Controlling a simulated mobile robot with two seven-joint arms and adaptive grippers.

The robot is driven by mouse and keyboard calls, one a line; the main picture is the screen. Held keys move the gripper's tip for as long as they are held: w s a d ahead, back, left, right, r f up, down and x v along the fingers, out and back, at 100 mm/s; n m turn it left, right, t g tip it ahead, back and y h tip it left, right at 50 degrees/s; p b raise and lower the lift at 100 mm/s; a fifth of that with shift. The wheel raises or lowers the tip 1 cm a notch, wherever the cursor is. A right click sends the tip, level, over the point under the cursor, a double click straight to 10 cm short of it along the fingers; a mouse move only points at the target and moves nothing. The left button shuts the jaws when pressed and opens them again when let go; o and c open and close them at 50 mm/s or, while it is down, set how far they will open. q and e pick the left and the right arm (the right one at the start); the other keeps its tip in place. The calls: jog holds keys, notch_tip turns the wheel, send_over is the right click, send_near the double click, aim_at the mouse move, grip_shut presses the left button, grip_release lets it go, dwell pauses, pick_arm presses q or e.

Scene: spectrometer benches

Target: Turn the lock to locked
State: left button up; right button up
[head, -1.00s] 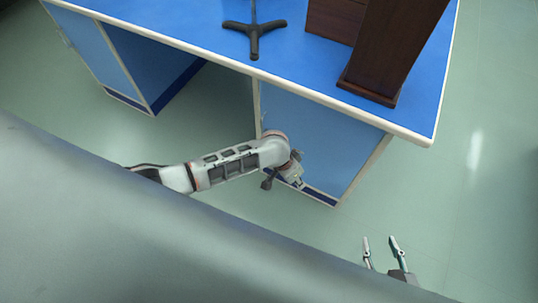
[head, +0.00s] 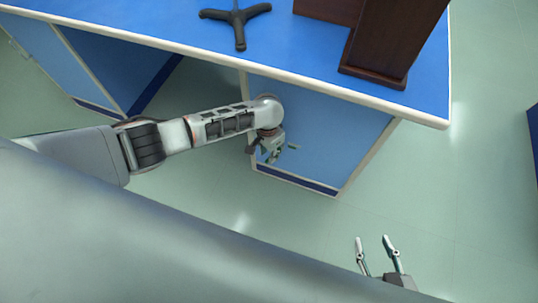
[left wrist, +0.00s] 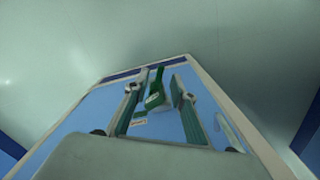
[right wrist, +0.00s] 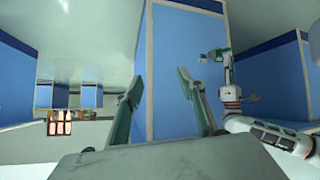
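The lock appears as a green lever (left wrist: 156,92) on the blue cabinet door (left wrist: 100,112) in the left wrist view. A small orange-marked label (left wrist: 138,122) sits by it. My left gripper (left wrist: 158,88) is open, with one finger on each side of the green lever; whether they touch it I cannot tell. In the head view my left gripper (head: 274,152) is in front of the cabinet door (head: 335,140), and the lock cannot be made out there. My right gripper (head: 372,239) is open and empty, away from the cabinet; its fingers also show in the right wrist view (right wrist: 158,80).
A pale door handle (left wrist: 228,130) is right of the lock. Above the door is the blue benchtop (head: 290,40) with a pale rim, bearing a black tripod stand (head: 238,22) and a dark wooden stand (head: 385,45). The floor (head: 430,200) right of the cabinet is clear.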

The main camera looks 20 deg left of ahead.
aim_at(267, 160)
pick_arm(q)
notch_tip(267, 160, down, 3)
jog(key=shift+s+b, duration=0.15)
jog(key=shift+b, duration=0.3)
jog(key=shift+f, duration=0.2)
jog(key=shift+w, duration=0.2)
pick_arm(e)
jog(key=shift+w+a+r, duration=0.4)
jog(key=shift+w, duration=0.15)
pick_arm(q)
jog(key=shift+r, duration=0.15)
pick_arm(e)
jog(key=shift+r, duration=0.1)
pick_arm(q)
grip_shut()
